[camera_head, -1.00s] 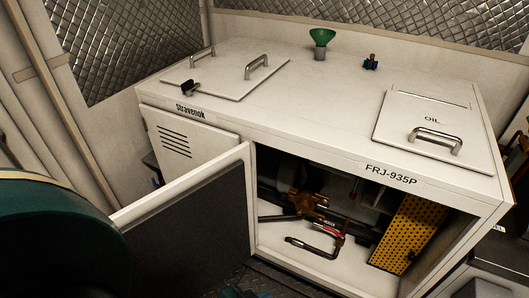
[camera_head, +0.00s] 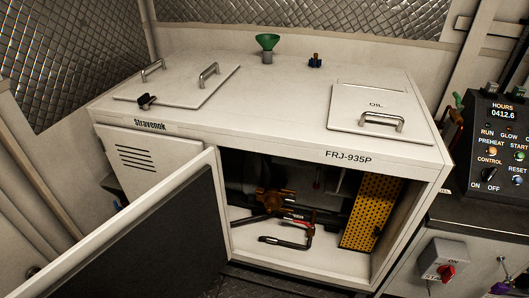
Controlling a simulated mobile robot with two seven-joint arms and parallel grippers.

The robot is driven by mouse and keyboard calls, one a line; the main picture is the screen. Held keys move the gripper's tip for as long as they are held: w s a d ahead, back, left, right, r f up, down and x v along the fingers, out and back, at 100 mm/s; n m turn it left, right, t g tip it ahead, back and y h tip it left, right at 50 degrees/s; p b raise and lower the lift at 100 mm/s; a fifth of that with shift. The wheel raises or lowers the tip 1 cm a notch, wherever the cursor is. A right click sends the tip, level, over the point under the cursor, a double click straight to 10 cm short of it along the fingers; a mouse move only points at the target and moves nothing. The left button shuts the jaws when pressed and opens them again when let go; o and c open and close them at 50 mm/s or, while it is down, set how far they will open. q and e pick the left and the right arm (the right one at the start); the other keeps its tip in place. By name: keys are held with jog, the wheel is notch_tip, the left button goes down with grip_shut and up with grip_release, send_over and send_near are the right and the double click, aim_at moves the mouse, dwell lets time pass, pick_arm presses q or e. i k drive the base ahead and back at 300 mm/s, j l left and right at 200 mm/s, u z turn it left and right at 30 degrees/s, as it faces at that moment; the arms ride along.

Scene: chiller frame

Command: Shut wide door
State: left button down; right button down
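The wide door (camera_head: 150,235) of the white chiller cabinet (camera_head: 270,125) stands open in the head view. It is hinged near the left side of the opening and swings out toward the lower left. Its dark inner face is turned toward the right. The opening shows dark pipes, a brass-coloured fitting (camera_head: 268,200) and a yellow perforated panel (camera_head: 371,212). Neither of my grippers is in view.
A control panel (camera_head: 500,150) with knobs and lights stands at the right, above a box with a red switch (camera_head: 446,271). A green funnel (camera_head: 267,42) and metal handles are on the cabinet top. Quilted metal walls rise behind.

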aim_at(173, 240)
jog(key=k+j, duration=0.15)
jog(key=j, duration=0.2)
jog(key=k+j, duration=0.15)
jog(key=j, duration=0.15)
jog(key=k+j+u, duration=0.1)
jog(key=j, duration=0.25)
jog(key=k+j, duration=0.2)
jog(key=j, duration=0.15)
jog(key=k+j, duration=0.15)
jog(key=j, duration=0.15)
jog(key=u, duration=0.05)
